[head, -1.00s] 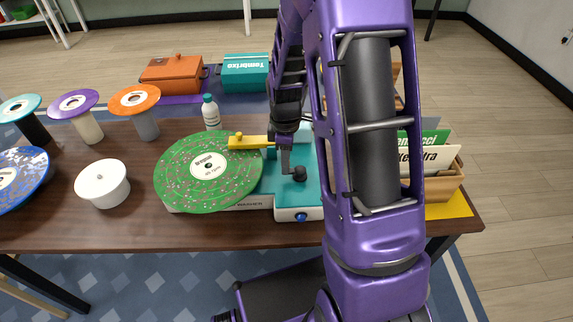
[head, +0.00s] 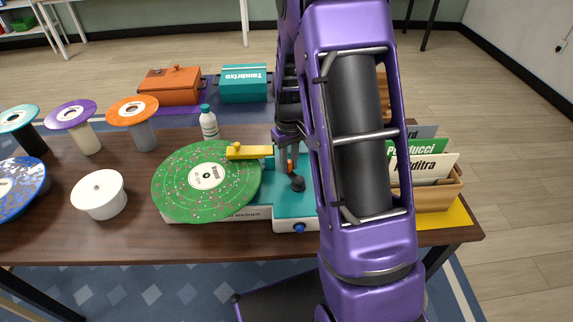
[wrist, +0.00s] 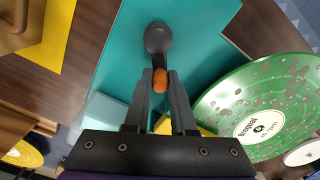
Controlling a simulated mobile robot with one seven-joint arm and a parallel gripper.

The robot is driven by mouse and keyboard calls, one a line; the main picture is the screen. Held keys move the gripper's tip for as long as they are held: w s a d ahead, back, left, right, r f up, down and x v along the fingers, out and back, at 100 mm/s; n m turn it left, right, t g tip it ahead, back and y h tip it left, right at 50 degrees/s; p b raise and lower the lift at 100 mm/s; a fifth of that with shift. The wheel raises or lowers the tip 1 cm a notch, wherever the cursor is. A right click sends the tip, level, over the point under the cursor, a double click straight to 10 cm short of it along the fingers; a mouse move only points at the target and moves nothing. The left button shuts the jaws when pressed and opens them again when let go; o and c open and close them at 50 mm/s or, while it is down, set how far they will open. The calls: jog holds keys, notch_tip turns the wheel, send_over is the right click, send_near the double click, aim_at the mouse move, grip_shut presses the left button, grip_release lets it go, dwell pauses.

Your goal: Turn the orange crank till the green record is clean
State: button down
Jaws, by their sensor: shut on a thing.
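The green record (head: 190,203) lies flat on the teal and white washer (head: 297,209), with many grey-brown specks still spread over its face. It also shows at the right of the wrist view (wrist: 222,112), speckled there too. The crank's dark hub and arm (wrist: 158,40) sit on the washer's teal top. My gripper (wrist: 161,77) is shut on the crank's orange knob (wrist: 160,84), one finger on each side. In the head view the knob (head: 290,165) shows just behind the hub, partly hidden by my gripper.
A yellow arm (head: 250,152) reaches over the record's edge. A white bottle (head: 209,125) stands behind it. A white round tub (head: 99,196) and several discs on stands are at left. A wooden crate of sleeves (head: 438,194) stands at right, partly behind my arm.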

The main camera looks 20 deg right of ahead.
jog(key=m, duration=0.1)
jog(key=d+m, duration=0.1)
jog(key=m, duration=0.1)
jog(key=shift+w, duration=0.15)
jog(key=m, duration=0.1)
jog(key=d+m, duration=0.1)
jog(key=m, duration=0.1)
jog(key=shift+d, duration=0.15)
jog(key=m, duration=0.2)
jog(key=d+m+p, duration=0.1)
jog(key=shift+s+r+m, duration=0.1)
jog(key=shift+s+m, duration=0.2)
jog(key=shift+m, duration=0.1)
jog(key=shift+s+d+m, duration=0.15)
jog(key=shift+d+m, duration=0.05)
jog(key=shift+m, duration=0.55)
jog(key=shift+s+d+m, duration=0.15)
jog(key=shift+m, duration=0.6)
jog(key=c, duration=0.8)
grip_release()
jog(key=shift+o, duration=0.2)
